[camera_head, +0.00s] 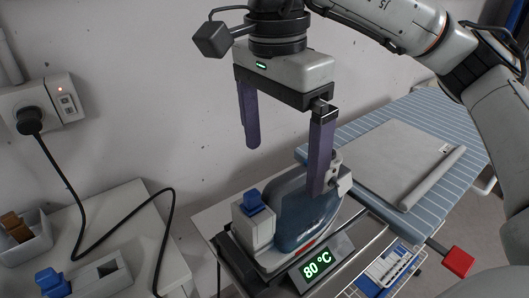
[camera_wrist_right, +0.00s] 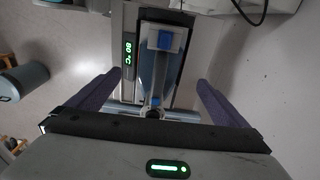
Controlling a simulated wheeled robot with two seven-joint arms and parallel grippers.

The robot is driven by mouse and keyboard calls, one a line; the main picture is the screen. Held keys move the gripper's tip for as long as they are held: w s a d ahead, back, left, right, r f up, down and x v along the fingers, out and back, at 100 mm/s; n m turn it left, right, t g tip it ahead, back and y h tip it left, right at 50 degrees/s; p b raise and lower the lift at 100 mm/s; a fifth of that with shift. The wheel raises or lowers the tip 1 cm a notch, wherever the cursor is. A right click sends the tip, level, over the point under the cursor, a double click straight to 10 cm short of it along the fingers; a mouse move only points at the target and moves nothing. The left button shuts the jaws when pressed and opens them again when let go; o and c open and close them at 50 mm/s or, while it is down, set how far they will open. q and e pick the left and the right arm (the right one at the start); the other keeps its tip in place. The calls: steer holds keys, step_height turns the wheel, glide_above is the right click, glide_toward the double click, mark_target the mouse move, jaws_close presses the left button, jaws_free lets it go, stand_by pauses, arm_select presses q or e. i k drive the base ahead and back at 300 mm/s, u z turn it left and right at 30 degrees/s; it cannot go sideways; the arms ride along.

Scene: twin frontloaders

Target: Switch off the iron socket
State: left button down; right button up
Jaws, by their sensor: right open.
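The iron socket (camera_head: 18,103) is on the wall at the left of the head view. A black plug (camera_head: 30,121) sits in it, and a cable hangs from the plug. Beside the plug is a switch (camera_head: 67,100) with a small lit red light above it. My right gripper (camera_head: 285,168) is open, with purple fingers pointing down, well to the right of the socket. It is above the blue-grey iron (camera_head: 292,222); one finger overlaps the iron in the picture, and contact cannot be told. The iron (camera_wrist_right: 160,75) also shows between the fingers in the wrist view. My left gripper is not in view.
The iron stands on a rest with a lit "80 °C" display (camera_head: 317,263). An ironing board (camera_head: 471,152) with a pale folded cloth (camera_head: 385,155) is at the right. A white cabinet top (camera_head: 125,225) with a small bin (camera_head: 22,240) lies below the socket. The wall between socket and gripper is clear.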

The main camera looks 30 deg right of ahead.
mark_target(68, 107)
steer(key=k, duration=1.5)
